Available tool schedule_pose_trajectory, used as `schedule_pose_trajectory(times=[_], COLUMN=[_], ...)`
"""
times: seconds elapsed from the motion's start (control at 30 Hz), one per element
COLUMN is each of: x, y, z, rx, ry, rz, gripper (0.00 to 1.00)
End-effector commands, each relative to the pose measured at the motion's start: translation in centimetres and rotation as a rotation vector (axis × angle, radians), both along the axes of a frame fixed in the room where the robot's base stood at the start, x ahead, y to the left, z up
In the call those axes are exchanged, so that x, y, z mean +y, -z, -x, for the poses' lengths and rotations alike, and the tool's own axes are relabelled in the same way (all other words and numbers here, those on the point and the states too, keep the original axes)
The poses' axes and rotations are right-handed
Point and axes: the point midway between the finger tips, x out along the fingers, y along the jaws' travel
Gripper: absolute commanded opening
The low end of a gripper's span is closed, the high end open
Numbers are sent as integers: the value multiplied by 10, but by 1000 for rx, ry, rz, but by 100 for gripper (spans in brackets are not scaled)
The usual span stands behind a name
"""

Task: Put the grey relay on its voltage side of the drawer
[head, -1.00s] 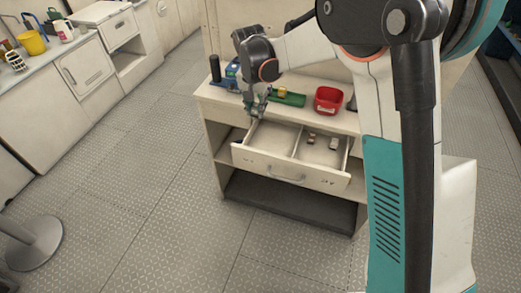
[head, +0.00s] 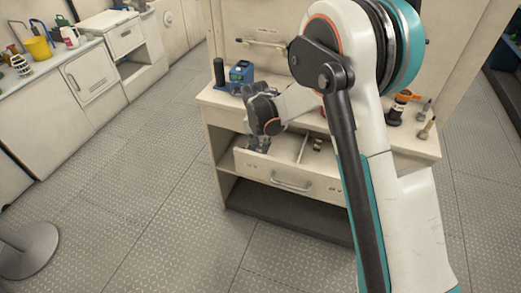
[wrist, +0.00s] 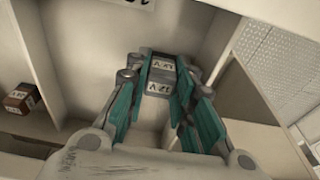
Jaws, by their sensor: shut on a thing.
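The grey relay (wrist: 160,86) is between the fingers of my gripper (wrist: 158,92) in the wrist view. Labels on it read 12V, upside down in this view. My gripper is shut on it and is down inside the left compartment of the open drawer (head: 292,185). I cannot tell whether the relay touches the drawer floor. In the head view my gripper (head: 258,144) hides the relay. The drawer front carries a label at its left and one at its right, too small to read surely now.
A divider (wrist: 38,62) separates the compartments. A brown relay (wrist: 22,98) lies in the other one, on the right in the head view. A blue device (head: 241,73) stands on the bench top. Tools (head: 402,105) stand at its right end. My arm hides much of the bench.

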Motion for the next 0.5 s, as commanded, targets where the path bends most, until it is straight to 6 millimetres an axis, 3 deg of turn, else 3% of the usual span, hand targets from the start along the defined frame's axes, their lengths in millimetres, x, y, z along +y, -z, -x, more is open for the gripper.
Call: schedule_pose_trajectory(times=[0.07,0.47,0.5], x=[0,0,0], y=[10,14,13], z=[0,0,0], rx=[0,0,0], ry=[0,0,0], rz=[0,0,0], gripper=[1,1,31])
